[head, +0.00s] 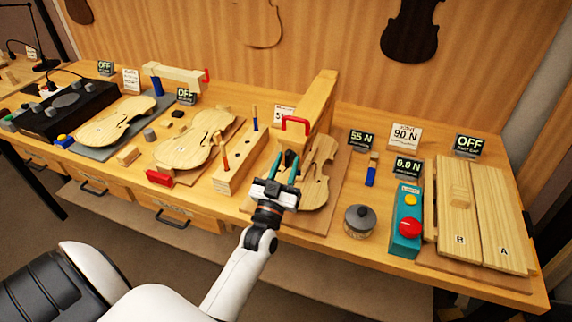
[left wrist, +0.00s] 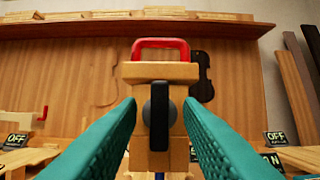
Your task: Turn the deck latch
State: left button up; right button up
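The deck latch looks like a small black upright lever (head: 290,157) on the front end of a wooden beam (head: 318,100) with a red handle (head: 296,125). In the left wrist view the black lever (left wrist: 159,112) stands upright on the wooden face, below the red handle (left wrist: 160,44). My left gripper (head: 285,167) is open, its teal fingers on either side of the lever. In the wrist view a gap shows between each finger and the lever. How deep the fingers reach is hard to tell. My right gripper is not in view.
A violin plate (head: 318,172) lies under the beam on a board. A peg block (head: 240,163) stands left of my gripper. To the right are a dark-lidded jar (head: 360,219) and a teal box with a red button (head: 406,222). Free bench top lies around the jar.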

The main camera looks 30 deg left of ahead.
pick_arm(q)
jog(key=b+v, duration=0.4)
jog(key=v, duration=0.8)
dwell(0.4)
